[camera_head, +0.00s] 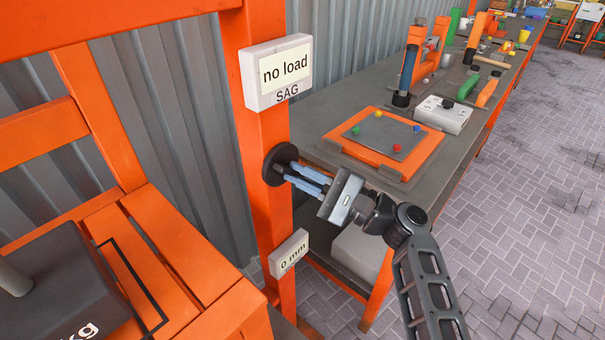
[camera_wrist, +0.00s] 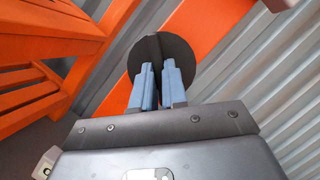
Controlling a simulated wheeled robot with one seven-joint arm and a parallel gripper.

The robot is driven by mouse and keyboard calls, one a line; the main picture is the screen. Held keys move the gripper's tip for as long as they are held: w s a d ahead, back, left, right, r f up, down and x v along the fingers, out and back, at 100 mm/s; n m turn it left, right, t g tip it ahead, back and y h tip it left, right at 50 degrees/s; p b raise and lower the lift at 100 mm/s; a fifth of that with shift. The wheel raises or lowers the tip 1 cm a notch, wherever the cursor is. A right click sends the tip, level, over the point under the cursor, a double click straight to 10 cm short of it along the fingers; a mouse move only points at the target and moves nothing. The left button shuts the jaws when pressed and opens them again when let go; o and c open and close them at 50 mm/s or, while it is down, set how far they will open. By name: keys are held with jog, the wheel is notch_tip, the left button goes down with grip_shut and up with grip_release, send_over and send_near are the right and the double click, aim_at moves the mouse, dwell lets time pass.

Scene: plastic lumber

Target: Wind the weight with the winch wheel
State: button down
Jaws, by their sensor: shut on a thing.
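The winch wheel (camera_head: 270,171) is a dark round disc on the side of the orange post. My gripper (camera_head: 287,170) has blue fingers that reach to the wheel from the right. In the wrist view my gripper (camera_wrist: 158,68) is shut on the wheel's middle part, with the fingers slightly apart; the gripped part itself is mostly hidden. The weight (camera_head: 65,275), a dark block marked "kg", rests on orange slats at the lower left, partly cut off by the frame.
A sign (camera_head: 277,72) on the post reads "no load" and "SAG"; a lower sign (camera_head: 289,252) reads "0 mm". A workbench (camera_head: 330,100) to the right holds an orange-edged board (camera_head: 390,160), a white box (camera_head: 443,114) and tools. The paved floor (camera_head: 540,220) at right is clear.

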jog(key=m+t, duration=0.1)
jog(key=m, duration=0.1)
jog(key=m+t, duration=0.1)
jog(key=m, duration=0.2)
jog(key=shift+s+a+f, duration=0.1)
jog(key=shift+s+f, duration=0.05)
jog(key=shift+s+a+m+t+h+p, duration=0.1)
jog(key=shift+m+t+h+p, duration=0.85)
jog(key=shift+m, duration=1.7)
jog(key=shift+s+a+m+t+h+p, duration=0.1)
jog(key=shift+m+t+h+p, duration=0.3)
jog(key=shift+m+t, duration=1.65)
jog(key=shift+s+a+m+t+h+p, duration=0.1)
jog(key=shift+m+t+h+p, duration=0.6)
jog(key=shift+m, duration=2.6)
jog(key=shift+h, duration=0.35)
jog(key=c, duration=1.2)
grip_release()
jog(key=shift+o, duration=0.2)
jog(key=b+v, duration=0.2)
jog(key=v, duration=0.5)
jog(key=shift+s+d, duration=0.25)
jog(key=shift+d, duration=0.1)
